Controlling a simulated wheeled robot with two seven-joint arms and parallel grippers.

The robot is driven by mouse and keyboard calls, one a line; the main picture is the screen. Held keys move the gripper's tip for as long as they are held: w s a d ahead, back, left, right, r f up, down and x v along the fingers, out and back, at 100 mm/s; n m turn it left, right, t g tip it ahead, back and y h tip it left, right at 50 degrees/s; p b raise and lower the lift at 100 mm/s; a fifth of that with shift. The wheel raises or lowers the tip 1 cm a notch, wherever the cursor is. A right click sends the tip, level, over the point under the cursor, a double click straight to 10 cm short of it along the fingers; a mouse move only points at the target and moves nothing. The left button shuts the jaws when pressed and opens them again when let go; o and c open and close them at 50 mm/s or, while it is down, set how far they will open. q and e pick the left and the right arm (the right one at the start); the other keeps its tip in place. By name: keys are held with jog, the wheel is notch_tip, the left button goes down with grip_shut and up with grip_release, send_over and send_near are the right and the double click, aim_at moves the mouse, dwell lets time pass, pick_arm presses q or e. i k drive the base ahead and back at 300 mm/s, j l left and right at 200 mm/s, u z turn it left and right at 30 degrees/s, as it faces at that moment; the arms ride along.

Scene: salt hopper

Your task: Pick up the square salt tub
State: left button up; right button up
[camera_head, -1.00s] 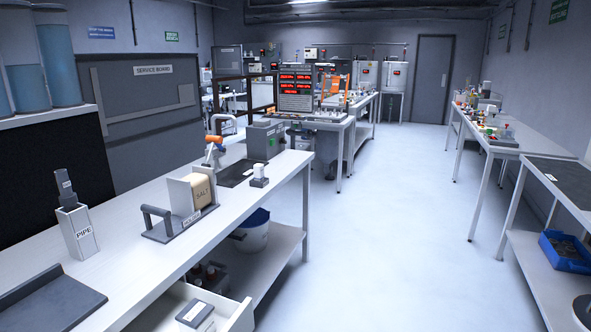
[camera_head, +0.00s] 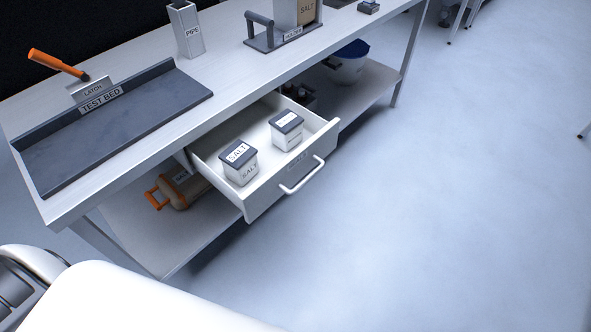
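A square salt tub (camera_head: 241,165) stands upright in the open drawer (camera_head: 210,147), towards its left side. It is white with a dark square lid, and "SALT" shows on its lid and front. A second, similar square tub (camera_head: 286,132) with a dark lid stands behind it to the right; its label is too small to read. The two tubs stand apart. White parts of my own body fill the bottom left corner. Neither of my grippers can be made out.
The bench top holds a dark test bed (camera_head: 120,125) with an orange-handled latch (camera_head: 58,64), a pipe box (camera_head: 187,30) and a holder (camera_head: 290,37). An orange-handled container (camera_head: 180,188) lies on the shelf below, left of the drawer.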

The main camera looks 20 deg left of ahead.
aim_at(239, 161)
jog(key=u, duration=1.1)
